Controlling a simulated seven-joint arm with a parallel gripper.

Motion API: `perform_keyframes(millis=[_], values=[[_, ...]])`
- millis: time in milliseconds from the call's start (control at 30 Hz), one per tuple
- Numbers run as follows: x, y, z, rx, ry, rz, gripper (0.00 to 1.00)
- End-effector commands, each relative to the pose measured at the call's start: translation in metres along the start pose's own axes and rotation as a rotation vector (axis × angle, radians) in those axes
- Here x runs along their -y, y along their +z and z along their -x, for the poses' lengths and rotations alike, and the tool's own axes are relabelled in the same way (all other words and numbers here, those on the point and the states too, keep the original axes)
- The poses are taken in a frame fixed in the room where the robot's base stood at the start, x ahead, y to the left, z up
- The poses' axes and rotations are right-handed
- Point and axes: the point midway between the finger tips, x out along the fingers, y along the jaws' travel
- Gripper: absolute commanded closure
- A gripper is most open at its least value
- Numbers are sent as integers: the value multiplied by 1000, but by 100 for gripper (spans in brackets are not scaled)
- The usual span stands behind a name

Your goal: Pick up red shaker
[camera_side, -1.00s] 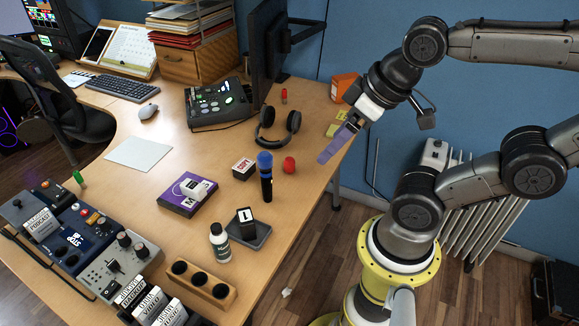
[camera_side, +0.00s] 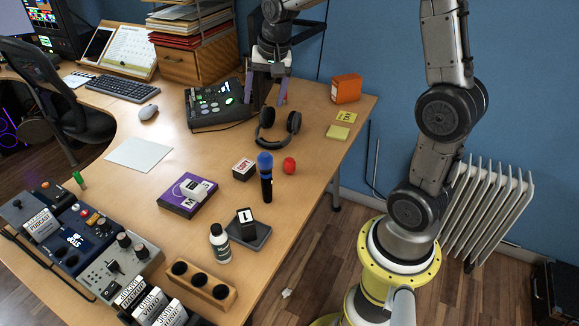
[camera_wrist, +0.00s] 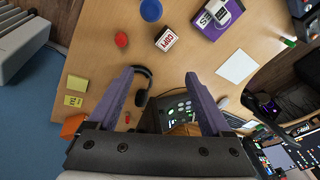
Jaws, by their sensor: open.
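The red shaker (camera_side: 289,165), a small egg-like shape, stands on the desk near its right edge, just right of the blue-topped microphone (camera_side: 264,170). It also shows in the wrist view (camera_wrist: 121,39), at the upper left beyond my fingertips. My gripper (camera_side: 265,103) points down over the back of the desk, its two purple fingers spread and empty. It is behind the headphones and well apart from the shaker. In the wrist view my gripper (camera_wrist: 160,75) is open, with the headphones (camera_wrist: 143,85) between and below its fingers.
The headphones (camera_side: 267,138) lie between my gripper and the shaker. A white-and-red cube (camera_side: 243,169) sits left of the microphone. An orange box (camera_side: 346,88) and yellow notes (camera_side: 338,132) lie along the right edge.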

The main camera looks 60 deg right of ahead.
Motion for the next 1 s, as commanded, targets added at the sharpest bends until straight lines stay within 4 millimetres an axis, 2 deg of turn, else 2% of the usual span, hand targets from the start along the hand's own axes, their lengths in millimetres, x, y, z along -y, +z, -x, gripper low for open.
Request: perform_keyframes(millis=[33, 100, 200, 300, 400, 500, 567, 900, 1000], values=[[-8, -15, -27, 28, 37, -52, 17], [-19, -32, -58, 58, 76, -112, 17], [-40, -47, -100, 105, 129, -170, 17], [-61, -52, -130, 149, 171, -211, 17], [-78, -50, -149, 184, 202, -240, 17], [-88, -49, -157, 195, 214, -258, 17], [-90, -49, -162, 195, 214, -260, 17], [-101, -35, -219, 195, 213, -257, 17], [-103, -33, -230, 194, 213, -257, 17]])
